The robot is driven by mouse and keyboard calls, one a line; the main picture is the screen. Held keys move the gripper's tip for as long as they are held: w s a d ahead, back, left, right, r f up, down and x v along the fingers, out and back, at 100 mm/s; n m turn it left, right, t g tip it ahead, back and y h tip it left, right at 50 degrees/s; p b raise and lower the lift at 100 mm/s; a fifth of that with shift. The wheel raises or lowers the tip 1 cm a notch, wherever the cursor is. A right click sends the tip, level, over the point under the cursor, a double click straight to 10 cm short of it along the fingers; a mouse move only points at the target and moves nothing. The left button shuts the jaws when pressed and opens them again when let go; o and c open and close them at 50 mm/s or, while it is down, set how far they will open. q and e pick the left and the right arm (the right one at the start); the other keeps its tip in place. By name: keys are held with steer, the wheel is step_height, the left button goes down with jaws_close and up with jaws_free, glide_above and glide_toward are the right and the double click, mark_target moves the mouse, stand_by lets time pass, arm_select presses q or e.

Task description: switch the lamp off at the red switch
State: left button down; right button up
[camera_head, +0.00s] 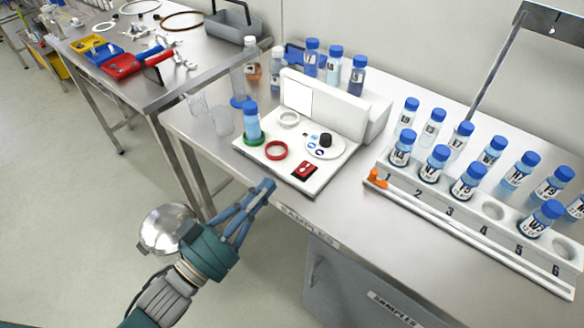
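A small red switch (305,170) in a dark surround sits at the front right corner of a white instrument base (327,175) on the steel bench. A bright white panel (298,95) stands on the instrument's upright back; I cannot tell for sure whether this is the lamp. My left gripper (266,185) is in front of the bench edge, to the left of the switch and apart from it in the picture. Its blue fingers come together at the tips, with nothing visible between them. My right gripper is not in view.
A blue-capped bottle (252,124), a red ring (276,150) and a round dial plate (325,146) are on the base. A numbered rack (455,225) with several bottles stands right. Clear beakers (222,121) stand left. A round metal stool (163,230) is below.

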arm_select(q)
step_height(320, 180, up, 2)
steer(key=p, duration=0.3)
glide_above(292, 180)
steer(key=shift+w+d+r, duration=0.1)
steer(key=shift+w+d, duration=0.2)
steer(key=shift+w, duration=0.15)
steer(key=f, duration=0.3)
steer(key=shift+s+a+f, duration=0.1)
steer(key=shift+s, duration=0.1)
steer(key=shift+s+a+f, duration=0.1)
steer(key=shift+s+f, duration=0.1)
steer(key=shift+f, duration=0.4)
steer(key=shift+f, duration=0.1)
